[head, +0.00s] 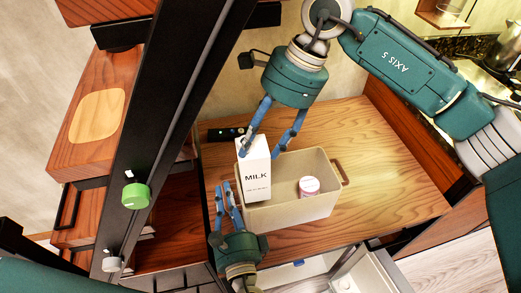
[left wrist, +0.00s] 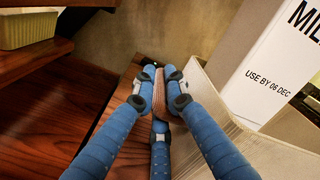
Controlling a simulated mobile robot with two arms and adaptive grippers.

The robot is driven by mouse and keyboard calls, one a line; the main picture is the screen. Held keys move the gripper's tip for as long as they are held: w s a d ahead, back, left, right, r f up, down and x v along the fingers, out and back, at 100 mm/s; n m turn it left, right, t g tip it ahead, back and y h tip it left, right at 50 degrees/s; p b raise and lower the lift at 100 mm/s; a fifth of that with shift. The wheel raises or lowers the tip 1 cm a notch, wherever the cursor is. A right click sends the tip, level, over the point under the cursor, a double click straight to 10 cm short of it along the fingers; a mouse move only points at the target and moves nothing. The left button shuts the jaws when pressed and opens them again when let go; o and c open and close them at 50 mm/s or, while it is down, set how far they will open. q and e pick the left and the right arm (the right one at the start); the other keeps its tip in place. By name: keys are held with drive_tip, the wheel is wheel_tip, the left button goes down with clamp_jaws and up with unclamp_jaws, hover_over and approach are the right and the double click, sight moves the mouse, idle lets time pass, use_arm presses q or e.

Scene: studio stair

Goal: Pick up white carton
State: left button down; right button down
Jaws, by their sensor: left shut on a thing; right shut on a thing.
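The white milk carton (head: 256,178) is upright at the left end of a beige bin (head: 300,212) on the wooden table. Its side also shows at the right of the left wrist view (left wrist: 262,65). I cannot tell whether its base touches the bin floor. My right gripper (head: 259,154) is shut on the carton's top from above. My left gripper (head: 224,186) is beside the bin's left end; in the left wrist view its fingers (left wrist: 157,92) are closed around a brownish piece that looks like the bin's handle, mostly hidden by the fingers.
A small white and pink tub (head: 309,187) is in the bin. A black remote-like object (head: 225,134) lies behind the carton. The table (head: 395,190) is clear to the right. Wooden shelving (head: 95,115) stands at the left. An open drawer (head: 365,272) is below the table.

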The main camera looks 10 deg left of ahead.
use_arm(q)
drive_tip(key=shift+f, duration=0.25)
use_arm(e)
drive_tip(key=shift+r, duration=3.55)
drive_tip(key=shift+r, duration=0.1)
use_arm(q)
drive_tip(key=c, duration=1.9)
unclamp_jaws()
drive_tip(key=shift+r, duration=0.1)
drive_tip(key=shift+o, duration=0.9)
drive_tip(key=shift+w, duration=0.1)
use_arm(e)
drive_tip(key=shift+w, duration=0.1)
use_arm(q)
drive_tip(key=v, duration=1.2)
